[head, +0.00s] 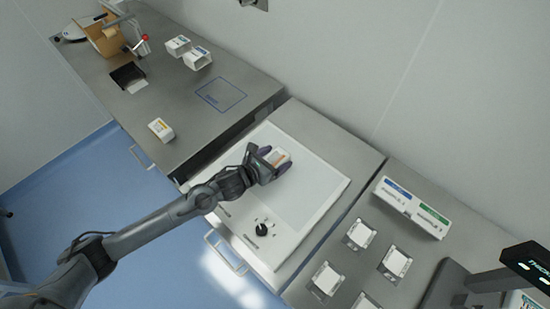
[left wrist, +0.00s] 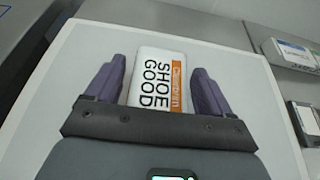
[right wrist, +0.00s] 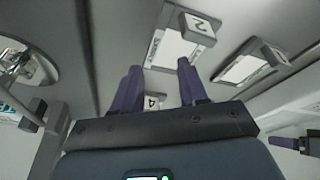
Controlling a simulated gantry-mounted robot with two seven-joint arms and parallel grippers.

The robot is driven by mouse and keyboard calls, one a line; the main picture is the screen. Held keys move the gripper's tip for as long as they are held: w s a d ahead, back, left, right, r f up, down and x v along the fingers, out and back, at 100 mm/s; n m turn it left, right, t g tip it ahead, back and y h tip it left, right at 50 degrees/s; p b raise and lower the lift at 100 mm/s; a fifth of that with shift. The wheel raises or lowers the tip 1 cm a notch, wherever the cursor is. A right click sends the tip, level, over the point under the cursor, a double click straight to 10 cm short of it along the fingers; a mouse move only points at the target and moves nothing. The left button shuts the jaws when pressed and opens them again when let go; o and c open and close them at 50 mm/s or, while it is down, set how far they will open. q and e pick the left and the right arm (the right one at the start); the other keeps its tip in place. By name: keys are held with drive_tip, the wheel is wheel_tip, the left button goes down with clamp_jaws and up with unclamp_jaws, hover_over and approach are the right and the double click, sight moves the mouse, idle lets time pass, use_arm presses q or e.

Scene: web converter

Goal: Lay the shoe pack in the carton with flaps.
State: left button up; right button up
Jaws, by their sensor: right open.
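The shoe pack (left wrist: 160,80) is a white pack with an orange band and the words "SHOE GOOD". It lies on the white panel (head: 318,185) and also shows in the head view (head: 278,158). My left gripper (head: 273,163) is over it, with its purple fingers (left wrist: 158,88) apart on either side of the pack. A gap shows at the left finger; I cannot tell whether the right finger touches. The brown carton with flaps (head: 112,43) stands open at the far upper left. My right gripper (right wrist: 160,82) is open and empty in the right wrist view.
Another small pack (head: 160,129) lies on the left bench. White bins (head: 197,58), a black tray (head: 126,75) and a red-knobbed device (head: 144,38) stand near the carton. Several numbered holders (head: 326,279) and a labelled box (head: 411,207) are at right. A blue-outlined square (head: 221,95) is clear.

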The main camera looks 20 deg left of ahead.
use_arm(q)
drive_tip(key=shift+o, duration=0.5)
drive_tip(key=shift+r, duration=0.2)
drive_tip(key=v, duration=1.1)
drive_tip(key=shift+a+f, duration=0.1)
drive_tip(key=shift+s+a+r, duration=0.1)
drive_tip(key=shift+s+r, duration=0.15)
drive_tip(key=shift+s, duration=0.25)
